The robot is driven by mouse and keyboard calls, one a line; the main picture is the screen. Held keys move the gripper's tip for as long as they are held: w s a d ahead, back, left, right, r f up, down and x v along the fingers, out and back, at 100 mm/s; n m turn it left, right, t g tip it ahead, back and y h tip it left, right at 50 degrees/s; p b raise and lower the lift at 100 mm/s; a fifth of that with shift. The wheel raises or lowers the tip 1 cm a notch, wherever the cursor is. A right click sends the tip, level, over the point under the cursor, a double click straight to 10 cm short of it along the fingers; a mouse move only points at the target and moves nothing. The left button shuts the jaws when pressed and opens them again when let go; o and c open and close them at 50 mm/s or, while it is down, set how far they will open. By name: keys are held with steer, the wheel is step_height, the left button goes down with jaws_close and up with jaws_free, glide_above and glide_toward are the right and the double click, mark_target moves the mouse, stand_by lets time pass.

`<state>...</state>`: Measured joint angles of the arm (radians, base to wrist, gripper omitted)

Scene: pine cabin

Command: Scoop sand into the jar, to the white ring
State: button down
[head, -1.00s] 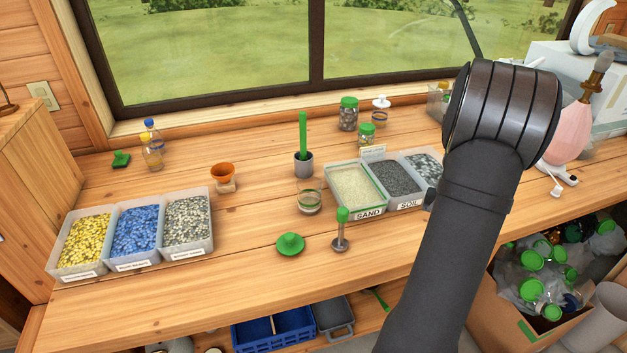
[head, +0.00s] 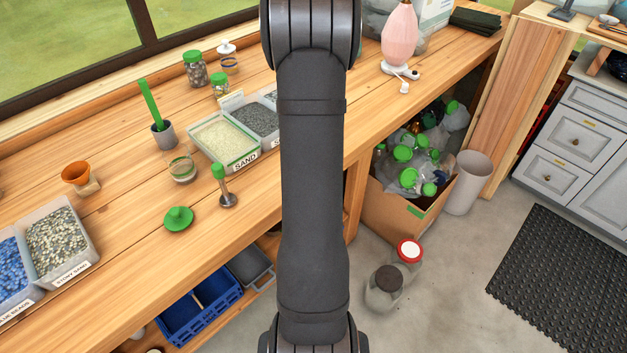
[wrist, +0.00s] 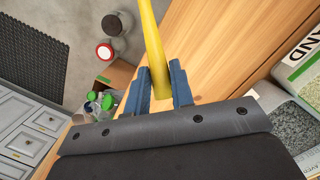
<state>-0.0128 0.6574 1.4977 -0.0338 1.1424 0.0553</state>
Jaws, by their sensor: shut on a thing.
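My gripper (wrist: 157,92) shows in the wrist view, its two blue fingers shut on a yellow handle (wrist: 153,45). The handle runs up out of the picture, so its far end is hidden. In the head view my arm hides the gripper. The open glass jar (head: 182,170) stands on the bench, left of the sand tray (head: 252,158); whether it holds anything is too small to tell. The tray holds pale sand (head: 222,137) and bears a SAND label, part of which shows in the wrist view (wrist: 300,52). The gripper is away from the jar.
A green lid (head: 178,218), a green-topped tamper (head: 222,186), a grey cup (head: 163,135) and an orange funnel (head: 76,173) stand near the jar. A cardboard box (head: 405,213) of jars sits on the floor.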

steer(key=shift+w+a+r+m, duration=0.2)
steer(key=shift+w+r+m, duration=0.3)
steer(key=shift+w+r, duration=0.6)
steer(key=w+a+r+n, duration=0.2)
steer(key=a+n, duration=0.1)
steer(key=a, duration=0.2)
steer(key=w+a+r+n, duration=0.2)
steer(key=a+n, duration=0.1)
steer(key=a, duration=0.2)
steer(key=shift+s+a+r+n+t, duration=0.75)
steer(key=shift+s+a+n, duration=1.05)
steer(key=shift+a+n, duration=4.55)
steer(key=shift+s+a+r+n+t, duration=0.75)
steer(key=shift+s+a+n, duration=1)
steer(key=shift+a+n, duration=4.6)
steer(key=w+d+r+m+g+y, duration=0.4)
steer(key=w+d+r+g+y, duration=0.2)
steer(key=r, duration=0.4)
steer(key=w+g+y, duration=0.1)
steer(key=w+y, duration=0.1)
steer(key=shift+w+d+r+m+y, duration=0.15)
steer(key=shift+w+d+m+y, duration=0.15)
steer(key=shift+y, duration=0.1)
